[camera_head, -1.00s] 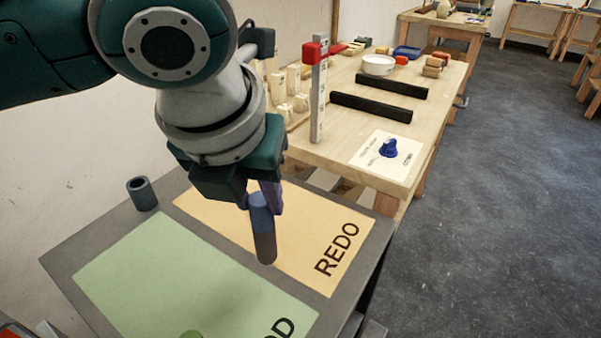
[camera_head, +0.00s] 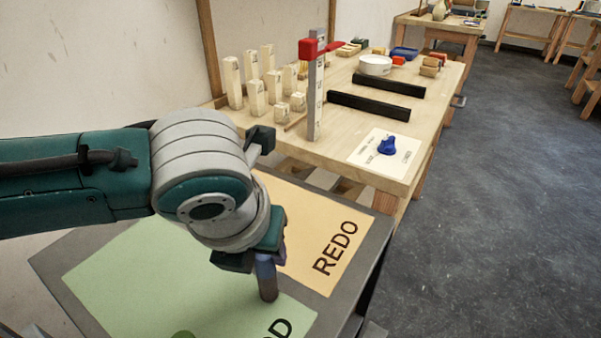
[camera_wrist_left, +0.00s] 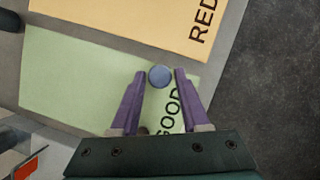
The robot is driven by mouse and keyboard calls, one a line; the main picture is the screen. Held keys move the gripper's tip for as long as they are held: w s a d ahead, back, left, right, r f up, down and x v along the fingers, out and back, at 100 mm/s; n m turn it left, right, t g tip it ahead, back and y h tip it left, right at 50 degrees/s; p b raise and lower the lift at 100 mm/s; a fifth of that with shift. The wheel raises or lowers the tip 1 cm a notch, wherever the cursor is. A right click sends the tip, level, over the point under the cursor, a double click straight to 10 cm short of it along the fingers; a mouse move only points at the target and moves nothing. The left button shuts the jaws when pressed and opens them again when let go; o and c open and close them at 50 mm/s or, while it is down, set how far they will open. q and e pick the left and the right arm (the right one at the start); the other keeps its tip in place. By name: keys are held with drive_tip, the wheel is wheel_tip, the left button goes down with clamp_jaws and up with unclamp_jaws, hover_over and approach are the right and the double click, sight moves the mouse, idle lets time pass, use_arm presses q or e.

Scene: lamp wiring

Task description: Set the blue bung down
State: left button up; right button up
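The blue bung (camera_head: 267,281) is a slim blue-grey cylinder, upright in my left gripper (camera_head: 266,258). In the left wrist view its round blue-grey top (camera_wrist_left: 160,76) sits between the two purple fingertips. The gripper is shut on it. The bung is over the green GOOD sheet (camera_head: 130,270), near the edge facing the orange REDO sheet (camera_head: 310,215). Whether its lower end touches the sheet I cannot tell. My right gripper is not in view.
A small green item (camera_head: 182,334) is at the green sheet's lower edge. A dark cylinder (camera_wrist_left: 10,20) stands at the left wrist view's corner. The workbench (camera_head: 430,115) beyond carries wooden blocks, a red-topped post (camera_head: 317,95) and a blue knob (camera_head: 387,146). The REDO sheet is bare.

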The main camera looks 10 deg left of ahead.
use_arm(q)
drive_tip(key=shift+o, duration=1.2)
drive_tip(key=shift+r, duration=0.1)
drive_tip(key=shift+s+r, duration=0.1)
drive_tip(key=shift+r, duration=0.25)
drive_tip(key=p+v, duration=0.3)
drive_tip(key=v, duration=0.8)
drive_tip(key=s+d+n+h, duration=0.3)
drive_tip(key=s+d+n, duration=0.3)
drive_tip(key=n, duration=0.7)
drive_tip(key=s+a+f+n+y, duration=0.1)
drive_tip(key=s+a+n, duration=0.3)
drive_tip(key=n, duration=0.6)
drive_tip(key=s+a+f+n+g+y, duration=0.1)
drive_tip(key=s+a+n, duration=0.4)
drive_tip(key=a+n, duration=0.4)
drive_tip(key=shift+s+f+n+y, duration=0.25)
drive_tip(key=shift+f+n+y, duration=0.05)
drive_tip(key=shift+n, duration=0.5)
